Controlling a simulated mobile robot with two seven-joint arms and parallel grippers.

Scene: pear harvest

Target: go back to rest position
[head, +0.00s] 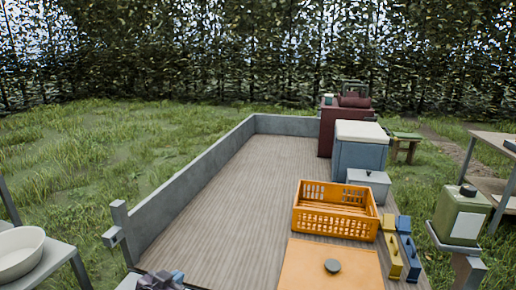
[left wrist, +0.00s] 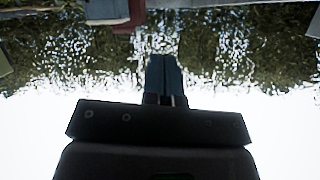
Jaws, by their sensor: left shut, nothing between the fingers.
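My left gripper (head: 160,280) shows only in part at the bottom edge of the head view, dark and low over the front of the wooden deck (head: 215,215). In the left wrist view its two blue-grey fingers (left wrist: 164,78) are pressed together with nothing between them. That view is upside down, with bright sky below and hedge above. My right gripper is in neither view.
An orange crate (head: 335,226) stands on the deck, with an orange panel (head: 310,268) before it. Blue-grey boxes (head: 357,158) and a dark red cabinet (head: 326,132) line the right side. A grey side wall (head: 200,178) bounds the left. The deck's middle is clear.

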